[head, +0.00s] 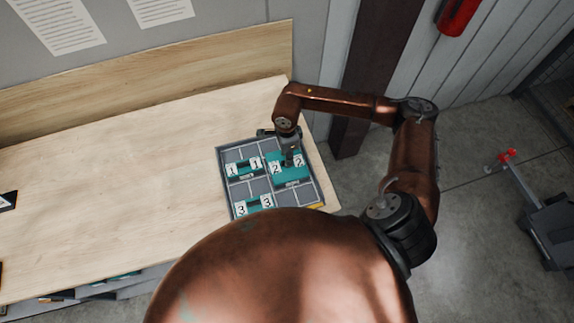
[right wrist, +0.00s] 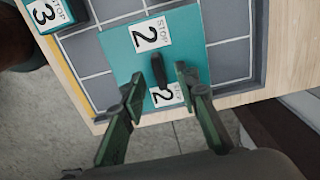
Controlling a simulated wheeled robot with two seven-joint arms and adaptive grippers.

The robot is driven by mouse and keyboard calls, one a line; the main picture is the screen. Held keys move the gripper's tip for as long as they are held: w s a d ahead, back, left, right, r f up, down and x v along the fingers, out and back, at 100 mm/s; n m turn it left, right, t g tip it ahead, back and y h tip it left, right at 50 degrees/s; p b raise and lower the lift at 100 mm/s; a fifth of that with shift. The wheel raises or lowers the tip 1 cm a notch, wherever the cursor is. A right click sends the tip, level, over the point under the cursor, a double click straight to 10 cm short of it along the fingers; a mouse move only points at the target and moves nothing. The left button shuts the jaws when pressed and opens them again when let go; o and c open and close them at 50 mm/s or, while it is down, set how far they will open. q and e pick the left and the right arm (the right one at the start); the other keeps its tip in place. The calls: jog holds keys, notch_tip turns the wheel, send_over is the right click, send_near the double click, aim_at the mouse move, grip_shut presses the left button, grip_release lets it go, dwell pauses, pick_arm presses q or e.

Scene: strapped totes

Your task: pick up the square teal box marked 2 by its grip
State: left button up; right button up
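The square teal box marked 2 (head: 292,179) sits in the right part of a grey divided tray (head: 221,155) on the wooden table. In the right wrist view the box (right wrist: 122,68) carries two white labels reading 2, with a dark raised grip (right wrist: 159,72) between them. My right gripper (head: 289,157) is over this box. In the right wrist view the right gripper (right wrist: 159,88) is open, one finger on each side of the grip, with gaps showing. How far the fingertips are above the box is hard to tell. My left gripper is not in view.
A teal box marked 1 (head: 243,169) and one marked 3 (head: 253,205) sit in the same tray; the front is partly hidden by my body. The table's right edge is close to the tray.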

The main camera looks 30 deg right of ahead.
jog(key=shift+f, duration=1.2)
jog(key=shift+c, duration=0.6)
grip_shut()
